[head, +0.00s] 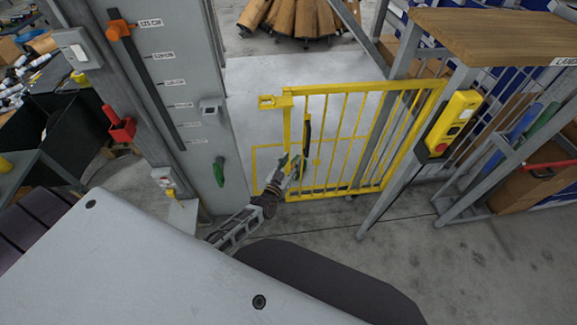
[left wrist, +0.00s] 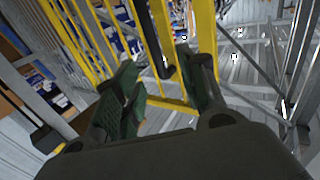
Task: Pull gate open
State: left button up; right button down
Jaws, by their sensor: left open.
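The yellow barred gate (head: 345,92) stands upright in the middle of the head view, between a grey panel and a wooden-topped frame. A yellow latch piece (head: 268,102) sticks out at its upper left corner. The black vertical handle (head: 307,128) is on its left part, and it also shows in the left wrist view (left wrist: 158,35). My left gripper (head: 290,167) is open near the handle's lower end. In the left wrist view, the handle's lower end appears between the open fingers (left wrist: 158,65); I cannot tell whether they surround it. My right gripper is not in view.
The grey panel (head: 185,90) with labels and a green handle (head: 219,171) stands left of the gate. A yellow control box (head: 453,122) and a wooden-topped frame (head: 495,35) stand right. Bare floor (head: 420,260) lies on the near side.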

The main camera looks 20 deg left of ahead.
pick_arm(q)
jog(key=shift+s+p, duration=0.45)
jog(key=shift+s, duration=0.6)
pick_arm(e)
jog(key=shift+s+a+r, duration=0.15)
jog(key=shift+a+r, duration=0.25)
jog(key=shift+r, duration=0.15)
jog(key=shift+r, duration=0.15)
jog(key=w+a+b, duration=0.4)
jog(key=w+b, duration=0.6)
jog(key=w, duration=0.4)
pick_arm(q)
jog(key=w+r+b, duration=0.1)
jog(key=b, duration=0.4)
jog(key=w+d+r+b, duration=0.1)
jog(key=b, duration=0.4)
jog(key=shift+w+r+b, duration=0.35)
jog(key=shift+r, duration=0.05)
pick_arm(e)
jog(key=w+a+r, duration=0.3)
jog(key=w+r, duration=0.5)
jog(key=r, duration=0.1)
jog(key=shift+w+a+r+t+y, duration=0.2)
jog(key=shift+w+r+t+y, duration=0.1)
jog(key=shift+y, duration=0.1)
